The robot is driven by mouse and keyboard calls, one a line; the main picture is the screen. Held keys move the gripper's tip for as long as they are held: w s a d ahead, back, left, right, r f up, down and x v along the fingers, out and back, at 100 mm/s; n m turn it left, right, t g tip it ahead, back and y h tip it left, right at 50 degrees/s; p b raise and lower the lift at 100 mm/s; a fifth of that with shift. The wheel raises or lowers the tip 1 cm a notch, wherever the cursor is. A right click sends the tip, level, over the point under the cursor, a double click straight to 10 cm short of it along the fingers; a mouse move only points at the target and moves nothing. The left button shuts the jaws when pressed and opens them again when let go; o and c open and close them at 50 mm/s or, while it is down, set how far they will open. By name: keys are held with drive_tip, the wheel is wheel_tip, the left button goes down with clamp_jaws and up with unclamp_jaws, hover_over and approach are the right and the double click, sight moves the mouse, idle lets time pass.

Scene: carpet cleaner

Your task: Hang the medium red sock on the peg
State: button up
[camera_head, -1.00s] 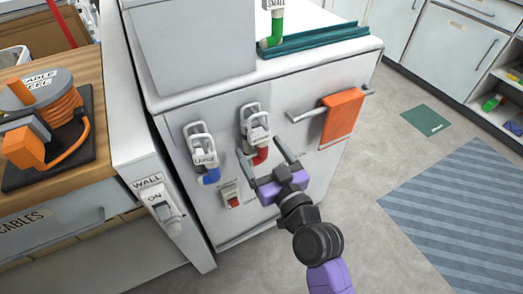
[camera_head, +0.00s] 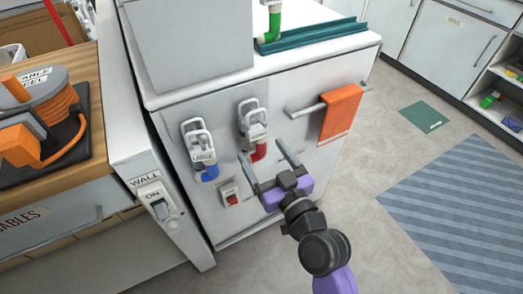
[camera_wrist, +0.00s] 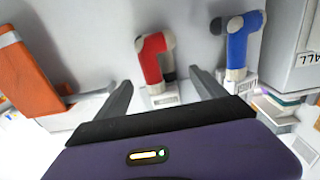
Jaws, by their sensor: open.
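The medium red sock (camera_head: 259,151) hangs from the middle peg (camera_head: 252,115) on the front of the white cabinet, with a white label plate at its top. The wrist view shows the red sock (camera_wrist: 151,62) upside down, just beyond my fingertips. My gripper (camera_head: 262,153) is open and empty. Its fingers point at the cabinet front, one to either side of the sock and apart from it. The blue sock (camera_head: 209,173), labelled large, hangs on the peg to the left. It also shows in the wrist view (camera_wrist: 237,50).
An orange towel (camera_head: 341,113) hangs on a bar right of the pegs. A red switch (camera_head: 230,193) sits below them. A green sock (camera_head: 271,27) stands by a teal tray (camera_head: 315,36) on top. A wall switch (camera_head: 157,203) is at left. Open floor lies to the right.

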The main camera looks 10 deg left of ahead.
drive_tip(key=shift+b+v, duration=0.75)
drive_tip(key=shift+v, duration=2.1)
drive_tip(key=b+v, duration=0.2)
drive_tip(key=v, duration=0.4)
drive_tip(key=shift+b, duration=0.3)
